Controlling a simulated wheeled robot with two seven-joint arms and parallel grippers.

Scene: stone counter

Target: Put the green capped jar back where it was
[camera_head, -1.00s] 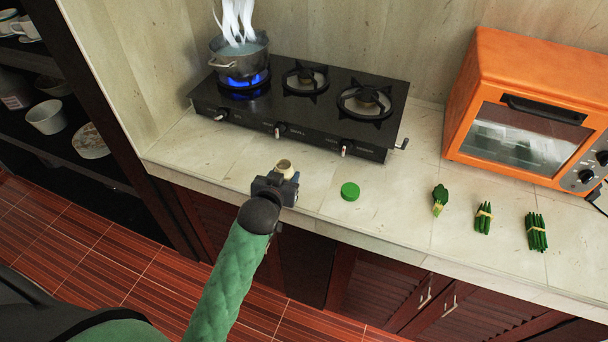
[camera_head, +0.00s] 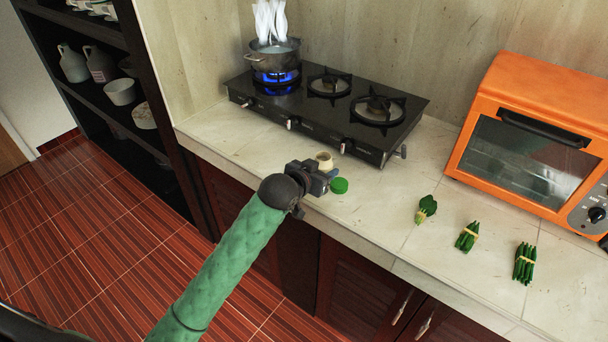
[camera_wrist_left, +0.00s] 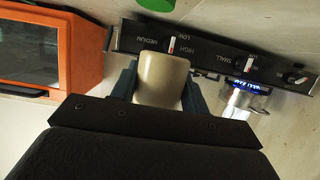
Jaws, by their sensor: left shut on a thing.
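A cream jar (camera_head: 324,160) with no cap on it is held in my left gripper (camera_head: 318,176) near the counter's front edge, below the stove's knobs. In the left wrist view the jar (camera_wrist_left: 161,80) sits between the two blue-grey fingers (camera_wrist_left: 160,88). The fingers hide its sides, and I cannot tell whether its base touches the counter. A round green cap (camera_head: 340,185) lies on the counter just right of the gripper, apart from the jar. The cap also shows at the top of the left wrist view (camera_wrist_left: 157,5). My right gripper is out of view.
A black stove (camera_head: 325,110) stands behind the jar; a steaming pot (camera_head: 274,60) sits over its lit left burner. Several green vegetable bundles (camera_head: 467,236) lie to the right, before an orange oven (camera_head: 535,140). The counter (camera_head: 385,190) is clear between cap and bundles.

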